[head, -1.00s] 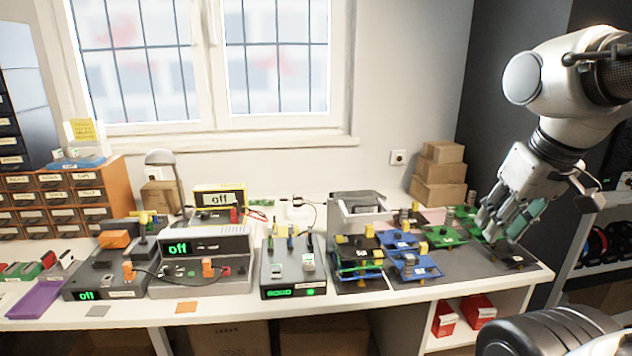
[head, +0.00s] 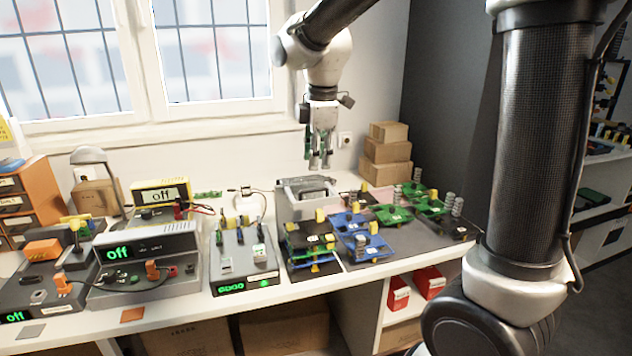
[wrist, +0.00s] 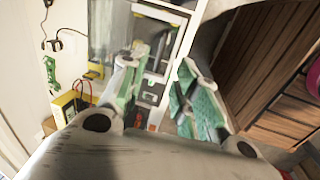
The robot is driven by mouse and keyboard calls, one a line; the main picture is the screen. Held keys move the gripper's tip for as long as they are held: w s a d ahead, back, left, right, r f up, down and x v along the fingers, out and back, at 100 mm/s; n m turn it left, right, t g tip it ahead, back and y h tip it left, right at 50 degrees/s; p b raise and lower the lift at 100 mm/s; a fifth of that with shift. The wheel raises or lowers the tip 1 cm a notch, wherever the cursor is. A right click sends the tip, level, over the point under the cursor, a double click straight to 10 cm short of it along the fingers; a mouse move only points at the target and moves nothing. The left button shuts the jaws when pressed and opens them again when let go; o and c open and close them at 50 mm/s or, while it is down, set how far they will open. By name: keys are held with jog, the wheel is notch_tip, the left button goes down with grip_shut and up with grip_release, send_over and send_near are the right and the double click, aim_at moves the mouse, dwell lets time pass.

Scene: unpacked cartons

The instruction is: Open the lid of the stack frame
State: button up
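The stack frame appears to be the grey-walled, box-like frame (head: 291,208) at the back of the bench. A dark piece shows in its top, and boards stand in front of it. Whether its lid is shut is too small to tell. My gripper (head: 320,166) hangs fingers-down above and slightly right of this frame, apart from it. In the wrist view my gripper (wrist: 160,72) shows two green-padded fingers spread with an empty gap between them. Beyond them is a blurred grey panel (wrist: 112,28), which I cannot identify surely.
Stacked boards with yellow parts (head: 312,241) stand in front of the frame. Blue boards (head: 362,244) and green boards (head: 390,213) lie to the right. A grey device (head: 243,262) stands left. Cardboard boxes (head: 387,153) are stacked at the back right.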

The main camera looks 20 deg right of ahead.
aim_at(316, 189)
jog(key=f, duration=0.2)
jog(key=w+f, duration=0.1)
jog(key=f, duration=0.4)
jog(key=shift+w+f, duration=0.25)
jog(key=shift+f, duration=0.1)
jog(key=shift+c, duration=0.5)
grip_shut()
